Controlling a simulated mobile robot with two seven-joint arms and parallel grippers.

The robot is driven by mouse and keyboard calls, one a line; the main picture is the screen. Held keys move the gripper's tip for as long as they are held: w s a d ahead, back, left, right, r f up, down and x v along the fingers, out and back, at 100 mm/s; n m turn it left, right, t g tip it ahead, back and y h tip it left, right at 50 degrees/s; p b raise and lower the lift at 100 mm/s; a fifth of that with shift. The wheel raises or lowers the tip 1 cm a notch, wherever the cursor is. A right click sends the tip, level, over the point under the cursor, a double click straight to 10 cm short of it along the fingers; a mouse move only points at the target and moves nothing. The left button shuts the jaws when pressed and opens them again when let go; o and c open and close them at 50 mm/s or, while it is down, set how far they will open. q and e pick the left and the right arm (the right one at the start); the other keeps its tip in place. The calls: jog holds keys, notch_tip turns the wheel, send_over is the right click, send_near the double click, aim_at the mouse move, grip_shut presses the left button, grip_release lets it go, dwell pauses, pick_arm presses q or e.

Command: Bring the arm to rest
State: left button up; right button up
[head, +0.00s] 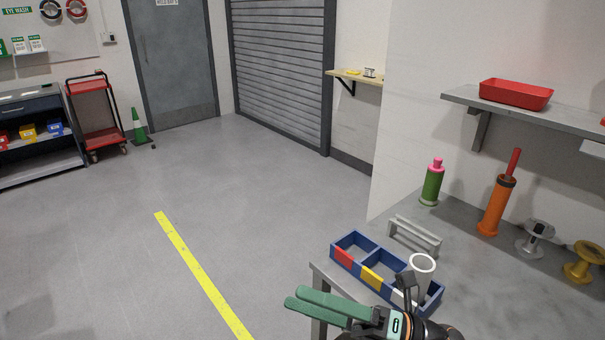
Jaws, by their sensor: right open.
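My right gripper (295,297) is at the bottom of the head view, in front of the workbench's near left corner. Its two green fingers point left, with a narrow gap between them, and it is open with nothing seen between them. Its wrist overlaps the near right part of a blue divided tray (358,235) on the workbench (462,262). The tray has red, yellow and white labels on its front. A white cup-like cylinder (421,265) stands at the tray's right end, partly hidden by my wrist. My left gripper is not in view.
A grey bracket (414,236) lies behind the tray. A green bottle (432,186), an orange tool (495,205), a grey spool (535,238) and a yellow spool (584,262) stand along the wall. A shelf (465,96) with a red bin (516,93) is above. Open floor lies left.

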jog(key=w+d+f+m+t+h, duration=0.2)
jog(key=d+f+m+t+h, duration=0.45)
jog(key=m, duration=0.65)
jog(key=w+d+f+m+t+h, duration=0.2)
jog(key=d+f+m+t+h, duration=0.2)
jog(key=f+m+t+h, duration=0.65)
jog(key=s+d+f+m+g+h, duration=0.1)
jog(key=s+d+f+m+g, duration=0.1)
jog(key=s+f+m+g, duration=0.3)
jog(key=s+d+f+m+g+h, duration=0.1)
jog(key=s+d+f+m+g, duration=0.2)
jog(key=f, duration=0.9)
jog(key=s+m+g, duration=0.3)
jog(key=s+m, duration=0.2)
jog(key=shift+s+p, duration=0.15)
jog(key=shift+p, duration=0.25)
jog(key=shift+d, duration=0.1)
